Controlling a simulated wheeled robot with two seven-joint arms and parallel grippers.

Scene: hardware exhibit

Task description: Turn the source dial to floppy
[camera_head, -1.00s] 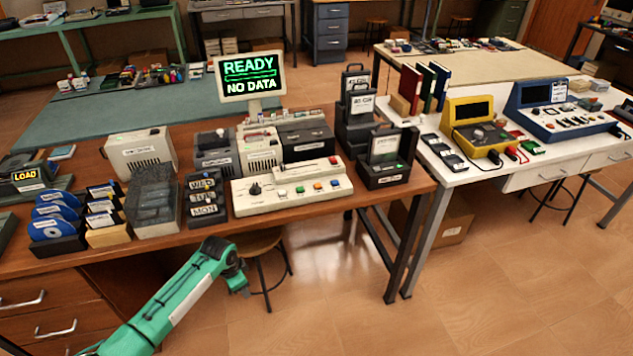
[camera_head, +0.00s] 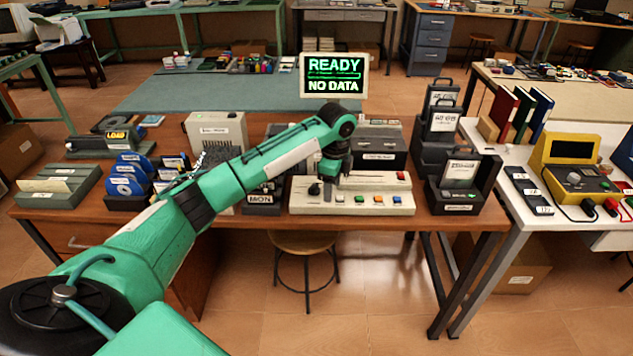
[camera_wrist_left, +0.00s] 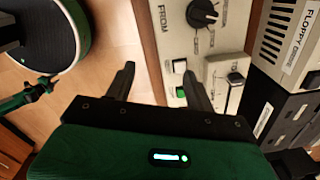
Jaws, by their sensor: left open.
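The source dial (camera_head: 314,188) is a black knob at the left end of a cream control panel (camera_head: 352,209) on the wooden desk. In the left wrist view the dial (camera_wrist_left: 202,13) is at the top, with tick marks around it and the word FROM beside it. Its exact setting is too small to read. My left gripper (camera_head: 329,176) is over the panel, close to the dial. In the left wrist view the gripper (camera_wrist_left: 160,85) is open and empty, its fingers apart from the dial. A unit labelled FLOPPY (camera_wrist_left: 285,30) is at the upper right there.
A monitor (camera_head: 333,76) reads READY NO DATA behind the panel. White and green buttons (camera_wrist_left: 180,91) lie near one finger. Dark cases (camera_head: 465,185) stand right of the panel; disks (camera_head: 125,178) stand left. A stool (camera_head: 303,243) is under the desk edge.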

